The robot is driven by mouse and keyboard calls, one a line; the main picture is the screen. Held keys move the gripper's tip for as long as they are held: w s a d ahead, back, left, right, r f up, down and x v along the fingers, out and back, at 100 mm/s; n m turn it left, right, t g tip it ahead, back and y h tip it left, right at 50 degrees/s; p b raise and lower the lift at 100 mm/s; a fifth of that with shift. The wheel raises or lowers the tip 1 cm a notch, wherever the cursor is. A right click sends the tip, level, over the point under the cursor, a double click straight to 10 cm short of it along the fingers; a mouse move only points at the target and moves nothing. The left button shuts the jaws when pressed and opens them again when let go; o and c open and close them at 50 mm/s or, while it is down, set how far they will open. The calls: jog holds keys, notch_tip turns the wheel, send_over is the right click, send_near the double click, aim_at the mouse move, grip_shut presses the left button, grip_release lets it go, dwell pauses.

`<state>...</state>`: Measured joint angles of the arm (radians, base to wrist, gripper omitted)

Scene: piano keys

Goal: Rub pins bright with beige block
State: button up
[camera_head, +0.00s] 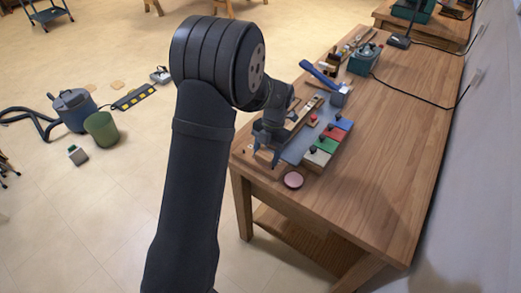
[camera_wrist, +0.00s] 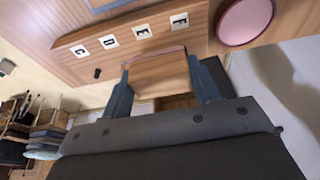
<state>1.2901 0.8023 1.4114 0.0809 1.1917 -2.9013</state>
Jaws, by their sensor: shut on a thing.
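My gripper (camera_wrist: 158,72) is shut on a tan, wood-coloured block (camera_wrist: 160,76) with a pinkish far edge. The block spans the gap between the two fingers. In the head view my gripper (camera_head: 265,152) is low over the near left end of the workbench, and the block is not clear there. A pale beige block (camera_head: 317,157) with a dark knob sits in a row beside green, blue and red ones, to the right of my gripper. A small dark peg (camera_wrist: 97,73) shows by the lettered wooden rail (camera_wrist: 160,28). I cannot make out the other pins.
A round pink-topped thing (camera_head: 293,180) lies near the bench's front edge; it also shows in the wrist view (camera_wrist: 246,18). A blue-handled tool (camera_head: 320,75) and a teal box (camera_head: 364,58) stand farther back.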

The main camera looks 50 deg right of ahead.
jog(key=shift+s, duration=0.75)
jog(key=shift+w, duration=4.35)
jog(key=shift+s+r, duration=0.1)
jog(key=shift+s, duration=4.25)
jog(key=shift+r, duration=4.05)
